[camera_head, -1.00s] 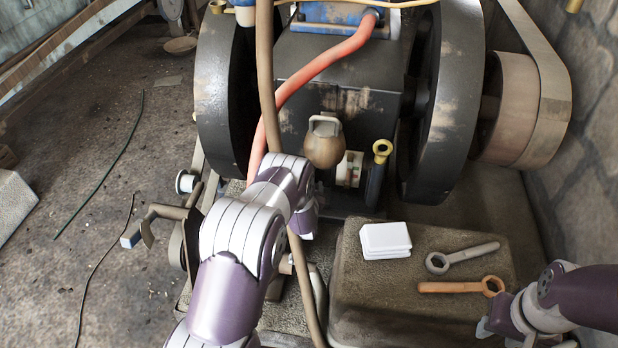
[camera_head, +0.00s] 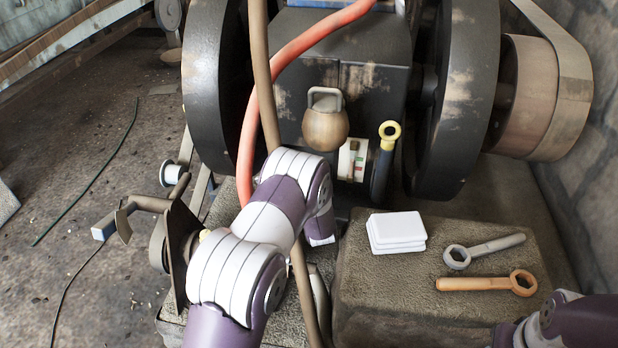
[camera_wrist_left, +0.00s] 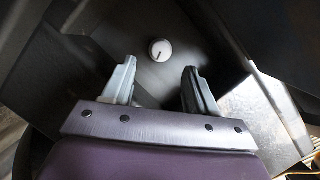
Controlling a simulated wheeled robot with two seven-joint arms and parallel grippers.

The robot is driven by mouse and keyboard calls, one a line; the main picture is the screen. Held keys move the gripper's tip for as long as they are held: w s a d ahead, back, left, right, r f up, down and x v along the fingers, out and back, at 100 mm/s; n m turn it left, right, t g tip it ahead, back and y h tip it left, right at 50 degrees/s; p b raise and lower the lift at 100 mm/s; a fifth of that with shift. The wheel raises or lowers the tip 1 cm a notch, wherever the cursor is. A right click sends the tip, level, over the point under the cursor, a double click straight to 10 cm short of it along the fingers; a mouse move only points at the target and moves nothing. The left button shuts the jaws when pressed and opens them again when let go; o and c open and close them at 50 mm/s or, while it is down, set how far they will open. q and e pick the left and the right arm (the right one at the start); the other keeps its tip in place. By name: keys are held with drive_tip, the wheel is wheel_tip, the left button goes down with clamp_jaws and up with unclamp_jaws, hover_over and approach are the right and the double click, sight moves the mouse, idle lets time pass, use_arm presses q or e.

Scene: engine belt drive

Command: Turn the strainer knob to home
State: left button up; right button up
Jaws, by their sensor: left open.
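A round pale knob (camera_wrist_left: 160,50) with a short dark mark near its lower edge sits on a dark metal surface in the left wrist view. My left gripper (camera_wrist_left: 159,80) is open and empty, its two grey fingers below the knob in the picture, one to each side of it. The fingers do not touch the knob; the remaining distance is hard to tell. In the head view my left forearm reaches toward the front of the engine, and the knob and the left fingertips are hidden. My right arm shows at the lower right, but its fingers are outside the frame.
The dark engine (camera_head: 375,45) stands between two large flywheels. A red hose (camera_head: 247,150) and a brown pipe (camera_head: 264,85) run close to my left arm. A stone block (camera_head: 365,295) carries a white box (camera_head: 396,232), a grey wrench (camera_head: 485,250) and an orange wrench (camera_head: 487,284).

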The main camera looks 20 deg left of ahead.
use_arm(q)
drive_tip(key=b+x, duration=0.3)
drive_tip(key=x, duration=0.3)
drive_tip(key=shift+w+a+f, duration=0.15)
drive_tip(key=shift+w+f, duration=0.05)
drive_tip(key=shift+w+a+r+b, duration=0.15)
drive_tip(key=shift+w+a+b, duration=0.05)
drive_tip(key=shift+w+b, duration=0.2)
drive_tip(key=shift+c, duration=0.3)
drive_tip(key=c, duration=1)
